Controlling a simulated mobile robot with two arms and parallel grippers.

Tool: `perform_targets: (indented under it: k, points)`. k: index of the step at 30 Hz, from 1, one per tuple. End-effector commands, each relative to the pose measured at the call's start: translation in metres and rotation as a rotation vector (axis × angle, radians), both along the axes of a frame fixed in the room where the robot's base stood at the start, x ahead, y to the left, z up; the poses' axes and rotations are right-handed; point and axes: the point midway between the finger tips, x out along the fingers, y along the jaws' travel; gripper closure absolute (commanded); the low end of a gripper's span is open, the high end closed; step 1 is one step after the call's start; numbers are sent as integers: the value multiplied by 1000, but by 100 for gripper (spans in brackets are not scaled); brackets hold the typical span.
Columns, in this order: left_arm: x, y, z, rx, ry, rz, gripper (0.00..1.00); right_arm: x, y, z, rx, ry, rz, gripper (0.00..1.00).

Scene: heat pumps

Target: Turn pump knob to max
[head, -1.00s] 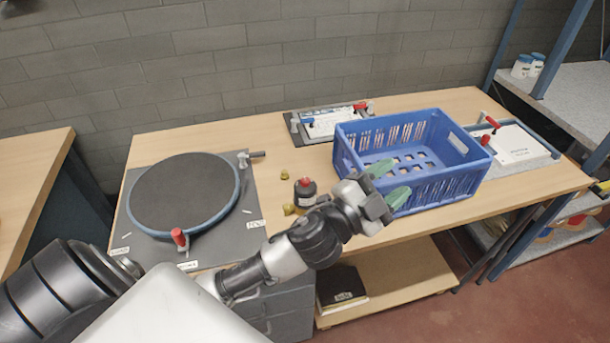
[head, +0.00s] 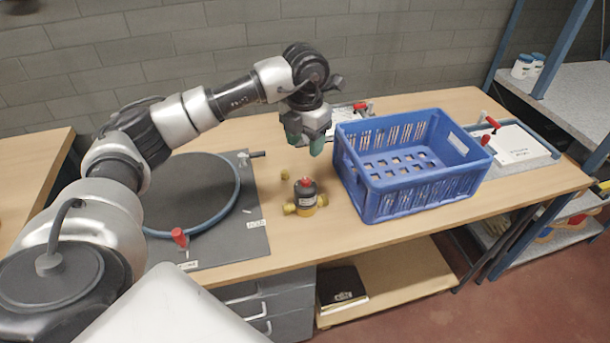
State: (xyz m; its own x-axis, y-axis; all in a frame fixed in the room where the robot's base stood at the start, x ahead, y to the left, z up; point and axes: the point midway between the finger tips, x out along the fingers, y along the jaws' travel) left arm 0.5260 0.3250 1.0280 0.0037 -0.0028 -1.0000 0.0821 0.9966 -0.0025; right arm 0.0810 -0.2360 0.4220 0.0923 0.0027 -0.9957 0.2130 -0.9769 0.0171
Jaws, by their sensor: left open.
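The pump (head: 306,197) stands upright on the wooden table, left of the blue crate. It has a dark body with a red part near its top and yellow fittings at its sides. Its knob is too small to make out clearly. My left gripper (head: 306,141) is above and behind the pump, apart from it. Its green-tipped fingers point down, open, with nothing seen between them. My right gripper is not in view.
The blue crate (head: 420,190) stands close to the right of the pump. A round dark turntable plate (head: 190,190) with a red-handled clamp (head: 179,238) lies to the left. A white-and-red fixture (head: 513,145) is at the right.

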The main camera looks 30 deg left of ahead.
Motion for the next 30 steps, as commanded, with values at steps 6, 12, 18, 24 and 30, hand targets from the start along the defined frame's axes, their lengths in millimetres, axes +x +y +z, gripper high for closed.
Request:
perform_targets:
  k: [6,12,18,24,30]
  points:
    - [-1,1,-30,7,8,2,48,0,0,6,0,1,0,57]
    - [-1,0,-68,5,8,0,48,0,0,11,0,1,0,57]
    - [-1,0,-96,3,6,0,48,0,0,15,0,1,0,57]
    - [-1,0,-106,2,4,0,48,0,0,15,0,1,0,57]
    - [-1,0,-106,2,3,-1,48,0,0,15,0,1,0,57]
